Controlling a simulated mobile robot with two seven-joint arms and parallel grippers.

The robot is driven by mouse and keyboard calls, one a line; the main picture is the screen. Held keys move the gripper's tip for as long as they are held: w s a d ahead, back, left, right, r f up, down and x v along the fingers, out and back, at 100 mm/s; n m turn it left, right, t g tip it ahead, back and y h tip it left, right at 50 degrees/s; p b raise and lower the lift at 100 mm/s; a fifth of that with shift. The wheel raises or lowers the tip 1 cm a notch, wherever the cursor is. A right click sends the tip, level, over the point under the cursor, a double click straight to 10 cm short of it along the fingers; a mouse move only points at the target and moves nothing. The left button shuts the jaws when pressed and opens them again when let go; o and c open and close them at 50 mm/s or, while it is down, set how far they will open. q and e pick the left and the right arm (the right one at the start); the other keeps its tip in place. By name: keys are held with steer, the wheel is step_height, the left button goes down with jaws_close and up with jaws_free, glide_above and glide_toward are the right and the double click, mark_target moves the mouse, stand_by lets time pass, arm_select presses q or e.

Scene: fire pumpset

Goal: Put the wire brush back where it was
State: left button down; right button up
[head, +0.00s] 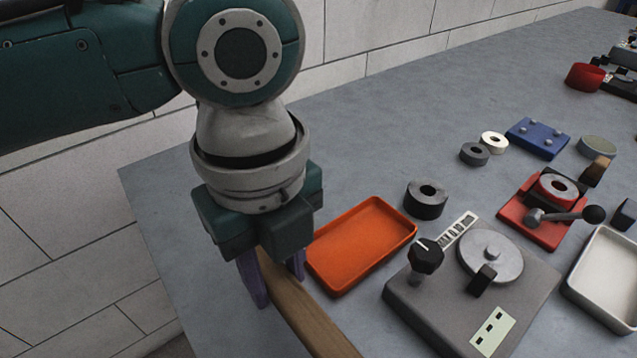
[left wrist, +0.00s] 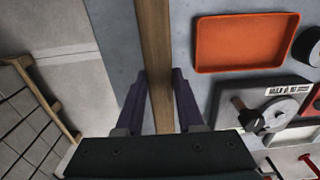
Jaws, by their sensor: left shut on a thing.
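My left gripper (head: 277,276) is at the left end of the grey bench, fingers pointing down. Its purple fingers are shut on the wire brush (head: 312,322), of which only a long, flat wooden part shows. The brush runs from between the fingers toward the lower edge of the head view. In the left wrist view the brush (left wrist: 154,45) lies straight between the two fingers (left wrist: 158,98) and runs out of the top of the picture. Its bristles are not seen. I cannot tell whether it touches the bench. My right gripper is not in view.
An orange tray (head: 362,245) lies empty just right of the gripper. A grey device with a dial (head: 470,290) stands nearer. The far-left bench top is clear.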

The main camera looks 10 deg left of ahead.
mark_target(280, 298)
arm_select(q)
steer(key=shift+f+b, duration=0.6)
steer(key=shift+f, duration=1.7)
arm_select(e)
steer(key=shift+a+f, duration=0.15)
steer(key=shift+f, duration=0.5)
arm_select(q)
steer(key=shift+f, duration=0.2)
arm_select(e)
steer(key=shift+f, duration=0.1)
arm_select(q)
steer(key=c, duration=0.5)
jaws_free()
